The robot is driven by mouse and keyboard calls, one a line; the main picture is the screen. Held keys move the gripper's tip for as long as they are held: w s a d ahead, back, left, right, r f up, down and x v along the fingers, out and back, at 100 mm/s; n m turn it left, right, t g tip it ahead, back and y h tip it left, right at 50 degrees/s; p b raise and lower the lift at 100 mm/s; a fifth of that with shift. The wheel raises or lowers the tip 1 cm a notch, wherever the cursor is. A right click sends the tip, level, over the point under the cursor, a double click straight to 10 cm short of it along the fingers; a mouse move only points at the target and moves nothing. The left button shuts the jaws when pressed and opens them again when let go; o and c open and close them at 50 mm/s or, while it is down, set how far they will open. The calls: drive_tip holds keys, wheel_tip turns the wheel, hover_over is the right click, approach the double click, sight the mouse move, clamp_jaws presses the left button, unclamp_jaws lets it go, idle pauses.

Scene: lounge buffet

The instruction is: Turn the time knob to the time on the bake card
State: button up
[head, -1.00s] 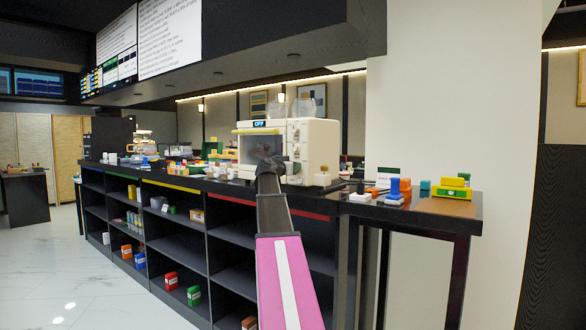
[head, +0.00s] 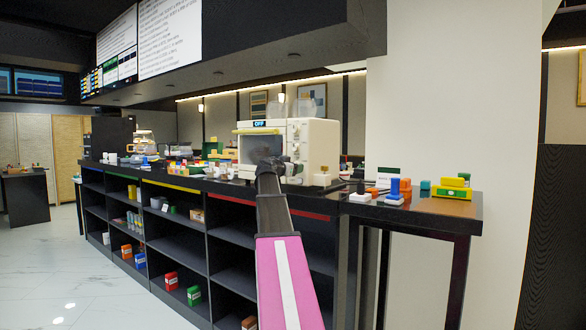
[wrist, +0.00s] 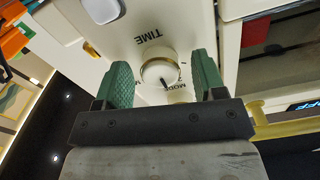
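The cream oven (head: 318,143) stands on the black counter, its display (head: 266,124) reading OFF. In the wrist view its front panel appears upside down, with a round pale knob (wrist: 160,71) beside the TIME label (wrist: 152,38). The knob has a dark pointer mark and small numbers around it. My gripper (wrist: 163,80) is open, its green pads on either side of this knob with gaps visible. A MODE label (wrist: 182,90) and part of another knob are near the gripper body, partly hidden. In the head view my gripper (head: 271,165) is in front of the oven. No bake card is readable.
The black counter (head: 430,212) holds blocks right of the oven, including a yellow-green stack (head: 453,190) and a blue-and-white piece (head: 395,190). Shelves (head: 180,240) with small boxes lie below. The marble floor (head: 60,270) at left is clear.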

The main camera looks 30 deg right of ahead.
drive_tip(key=v, duration=1)
drive_tip(key=shift+s+a, duration=0.15)
drive_tip(key=shift+a, duration=0.2)
drive_tip(key=shift+f, duration=0.1)
drive_tip(key=s+a+f+n+g+y, duration=0.1)
drive_tip(key=a+f+n+y, duration=0.3)
drive_tip(key=f, duration=0.8)
drive_tip(key=s+a+f+n+y, duration=0.15)
drive_tip(key=a+f, duration=0.45)
drive_tip(key=f, duration=0.7)
drive_tip(key=a+f+n+g+y, duration=0.1)
drive_tip(key=a+f+n+y, duration=0.3)
drive_tip(key=f, duration=0.8)
drive_tip(key=s+a+f+n+g+y, duration=0.2)
drive_tip(key=s+a+f+n+y, duration=0.1)
drive_tip(key=s+a+f, duration=0.6)
drive_tip(key=s+a+f+n+g+y, duration=0.2)
drive_tip(key=s+a+f, duration=0.7)
drive_tip(key=f, duration=0.7)
drive_tip(key=a+n+y, duration=0.1)
drive_tip(key=a+y, duration=0.1)
drive_tip(key=shift+s+a+g, duration=0.15)
drive_tip(key=shift+a+g, duration=0.25)
